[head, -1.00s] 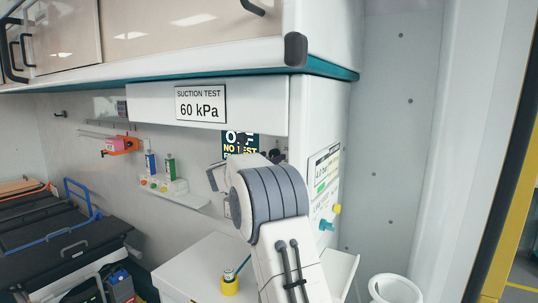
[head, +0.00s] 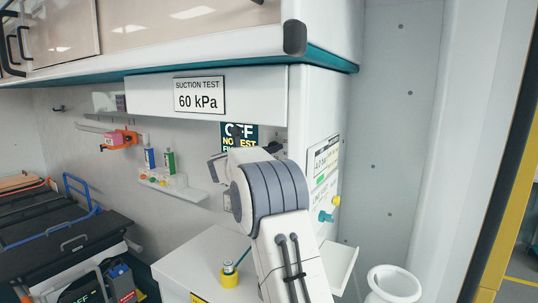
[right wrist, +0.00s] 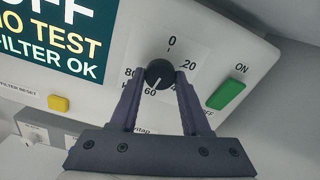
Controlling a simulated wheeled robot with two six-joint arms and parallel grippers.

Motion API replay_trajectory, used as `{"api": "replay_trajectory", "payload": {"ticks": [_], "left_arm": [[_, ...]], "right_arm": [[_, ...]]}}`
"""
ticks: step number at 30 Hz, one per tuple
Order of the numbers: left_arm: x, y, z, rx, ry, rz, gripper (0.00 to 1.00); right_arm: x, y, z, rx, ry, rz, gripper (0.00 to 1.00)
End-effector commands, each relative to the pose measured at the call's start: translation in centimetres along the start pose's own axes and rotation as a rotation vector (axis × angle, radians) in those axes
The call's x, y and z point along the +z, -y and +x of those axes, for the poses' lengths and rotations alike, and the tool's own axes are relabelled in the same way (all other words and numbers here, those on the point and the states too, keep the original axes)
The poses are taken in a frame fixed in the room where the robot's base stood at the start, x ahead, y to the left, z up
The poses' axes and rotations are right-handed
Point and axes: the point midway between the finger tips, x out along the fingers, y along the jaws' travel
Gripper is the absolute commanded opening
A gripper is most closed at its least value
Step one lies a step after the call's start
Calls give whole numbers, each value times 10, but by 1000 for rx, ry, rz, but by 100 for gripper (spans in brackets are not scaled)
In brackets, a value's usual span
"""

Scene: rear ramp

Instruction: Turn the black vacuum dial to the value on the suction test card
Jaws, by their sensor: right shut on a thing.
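The suction test card (head: 199,95) on the white cabinet edge reads 60 kPa. The black vacuum dial (right wrist: 159,73) sits on a white panel, in a scale with 0 at the top, 20 at the right, 60 below and 80 at the left. Its white pointer line points down and slightly left, toward the 60. The 40 is mostly hidden by a finger. My right gripper (right wrist: 158,84) is shut on the dial, one purple finger on each side. In the head view my right arm hides the gripping point. My left gripper is not in view.
A green ON button (right wrist: 227,93) is close to the right finger. A yellow filter reset button (right wrist: 59,103) and a dark OFF/NO TEST display (right wrist: 45,40) are at the left. A white counter (head: 205,258) with a yellow holder (head: 229,277) lies below my arm.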

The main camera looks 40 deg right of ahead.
Motion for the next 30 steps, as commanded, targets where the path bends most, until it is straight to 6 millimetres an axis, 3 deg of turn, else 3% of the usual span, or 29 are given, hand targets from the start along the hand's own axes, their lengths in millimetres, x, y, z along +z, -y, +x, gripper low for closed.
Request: {"api": "replay_trajectory", "payload": {"ticks": [6, 15, 16, 18, 30], "left_arm": [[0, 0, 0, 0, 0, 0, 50], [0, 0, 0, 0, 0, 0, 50], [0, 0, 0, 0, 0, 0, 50], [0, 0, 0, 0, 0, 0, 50], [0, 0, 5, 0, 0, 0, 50]], "right_arm": [[3, -3, -2, 10, 6, -144, 0], [4, -4, -2, 13, 8, -153, 0], [4, -4, -2, 13, 8, -153, 54], [4, -3, -2, 11, 8, -153, 76], [0, -1, -7, 6, 3, -151, 76]]}}
